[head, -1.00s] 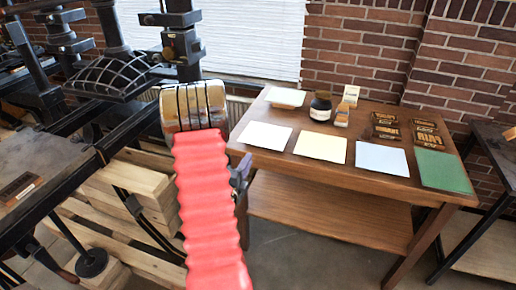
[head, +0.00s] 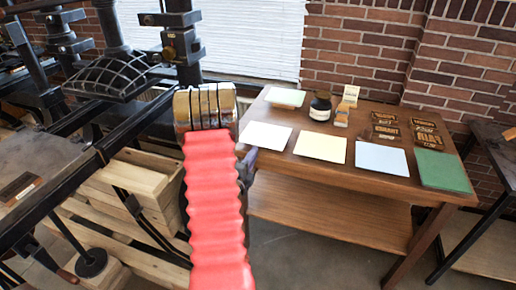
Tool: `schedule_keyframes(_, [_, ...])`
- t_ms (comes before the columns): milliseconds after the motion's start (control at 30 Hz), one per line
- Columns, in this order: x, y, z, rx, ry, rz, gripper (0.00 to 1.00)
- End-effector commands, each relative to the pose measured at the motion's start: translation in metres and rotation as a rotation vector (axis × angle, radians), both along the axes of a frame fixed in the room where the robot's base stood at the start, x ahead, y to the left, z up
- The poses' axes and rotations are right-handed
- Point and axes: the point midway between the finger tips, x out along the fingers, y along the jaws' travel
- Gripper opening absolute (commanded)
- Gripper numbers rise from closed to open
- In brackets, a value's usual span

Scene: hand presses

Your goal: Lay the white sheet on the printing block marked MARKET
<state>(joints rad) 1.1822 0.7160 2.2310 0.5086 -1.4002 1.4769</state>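The white sheet (head: 265,136) lies flat at the near left corner of the wooden table. My red-sleeved arm rises in front of it. A dark part at the sleeve's right edge, apparently my gripper (head: 246,165), is close to the sheet's near left corner; its fingers are mostly hidden, and I cannot tell whether it touches the sheet. Several printing blocks (head: 385,133) lie at the table's back right; one reads FAIR (head: 428,139). Another block (head: 20,187) lies on the press bed at far left. I cannot read MARKET on any block.
Cream (head: 320,147), pale blue (head: 381,158) and green (head: 443,171) sheets lie in a row on the table (head: 340,175). Black iron presses (head: 110,78) fill the left. Another table stands at right.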

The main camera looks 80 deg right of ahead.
Motion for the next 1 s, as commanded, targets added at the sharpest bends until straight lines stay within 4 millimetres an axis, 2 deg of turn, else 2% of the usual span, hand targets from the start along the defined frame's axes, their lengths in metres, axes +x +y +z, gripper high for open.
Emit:
schedule_keyframes(500, [-0.006, -0.05, 0.0, 0.0, 0.0, 0.0, 0.15])
schedule_keyframes(900, [-0.006, -0.056, 0.0, 0.0, 0.001, 0.001, 0.15])
schedule_keyframes(1000, [-0.006, -0.056, 0.0, 0.0, 0.001, 0.001, 0.12])
